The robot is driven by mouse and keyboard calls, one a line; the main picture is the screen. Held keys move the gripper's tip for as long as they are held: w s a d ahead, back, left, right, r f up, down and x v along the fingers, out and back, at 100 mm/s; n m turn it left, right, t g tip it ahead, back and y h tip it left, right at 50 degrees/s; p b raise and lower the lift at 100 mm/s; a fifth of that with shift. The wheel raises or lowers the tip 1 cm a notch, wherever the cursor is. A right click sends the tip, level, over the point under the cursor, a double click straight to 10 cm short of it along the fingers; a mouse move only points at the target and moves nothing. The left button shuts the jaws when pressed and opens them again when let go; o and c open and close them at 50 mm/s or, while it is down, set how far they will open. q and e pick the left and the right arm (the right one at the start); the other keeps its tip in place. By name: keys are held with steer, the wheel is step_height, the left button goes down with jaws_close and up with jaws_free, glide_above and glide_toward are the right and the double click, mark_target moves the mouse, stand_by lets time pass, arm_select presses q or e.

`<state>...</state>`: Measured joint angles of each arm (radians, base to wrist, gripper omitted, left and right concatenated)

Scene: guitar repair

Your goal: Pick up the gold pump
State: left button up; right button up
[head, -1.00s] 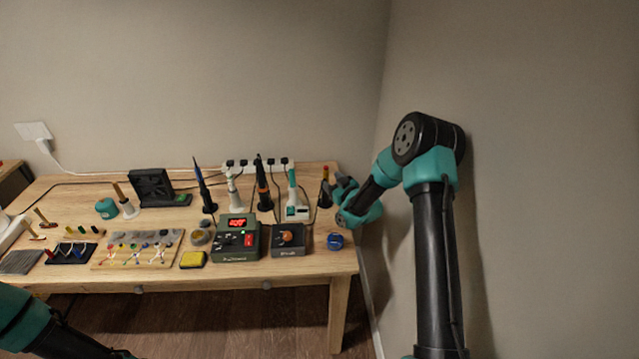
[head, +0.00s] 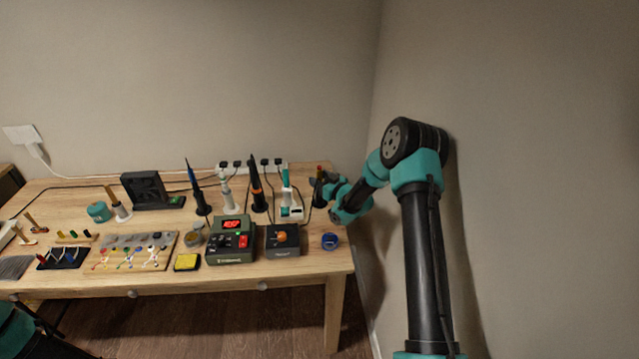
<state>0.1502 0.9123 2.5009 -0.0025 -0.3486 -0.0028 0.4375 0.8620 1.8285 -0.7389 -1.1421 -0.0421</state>
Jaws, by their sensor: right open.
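No pump is plainly gold at this size. A slim item with a gold-brown upper part (head: 111,194) leans in a white stand at the table's left back. A dark upright item with a red-brown top (head: 320,172) stands at the right back, and I cannot tell if either is the gold pump. My right gripper (head: 326,186) is open at the table's right end, close beside the dark item. I cannot tell if it touches it, as the wrist covers part of the area. Of my left arm only links show at the bottom left; its gripper is out of view.
Several corded tools stand along the back by a power strip (head: 252,167). A station with a red display (head: 231,240), a dark box with an orange knob (head: 283,240) and a blue round item (head: 330,241) lie in front. A wall stands close on the right.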

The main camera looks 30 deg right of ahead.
steer(key=shift+x, duration=1)
steer(key=shift+c, duration=0.4)
jaws_close()
